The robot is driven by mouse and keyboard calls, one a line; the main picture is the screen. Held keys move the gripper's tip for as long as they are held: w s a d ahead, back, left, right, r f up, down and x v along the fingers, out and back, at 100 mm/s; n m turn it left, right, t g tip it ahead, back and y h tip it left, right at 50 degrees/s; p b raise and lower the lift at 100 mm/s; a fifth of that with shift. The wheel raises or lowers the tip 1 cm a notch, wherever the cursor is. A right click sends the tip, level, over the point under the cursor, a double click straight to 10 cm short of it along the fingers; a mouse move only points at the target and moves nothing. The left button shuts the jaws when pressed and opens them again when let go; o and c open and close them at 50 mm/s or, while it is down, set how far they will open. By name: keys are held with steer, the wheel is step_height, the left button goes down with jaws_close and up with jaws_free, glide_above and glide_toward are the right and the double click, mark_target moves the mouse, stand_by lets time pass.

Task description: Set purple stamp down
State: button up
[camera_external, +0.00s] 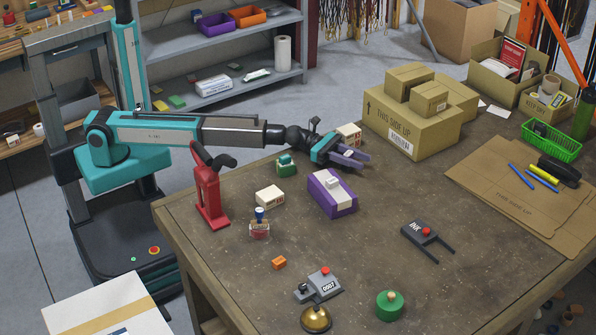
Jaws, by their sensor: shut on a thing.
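My gripper (358,156) reaches out level above the far part of the table, beyond a purple block. It is shut, with purple showing at its fingers; the purple stamp in its grip can barely be told from them, and its outline is not clear. The purple block with a white top (346,206) sits on the table just below and in front of my gripper, apart from it as far as I can tell.
Around it stand a green stamp (287,168), a white box (270,196), a red press (209,190) and a white box behind the gripper (348,132). Cartons (404,130) stand behind right. Bare table (385,195) lies right of the purple block, before the INK device (424,239).

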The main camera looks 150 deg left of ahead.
steer(key=shift+f, duration=0.15)
steer(key=o, duration=1)
steer(key=shift+o, duration=0.2)
steer(key=shift+s+r, duration=0.1)
steer(key=shift+r, duration=0.1)
steer(key=shift+p+v, duration=0.4)
steer(key=shift+v, duration=5.55)
steer(key=shift+f, duration=0.1)
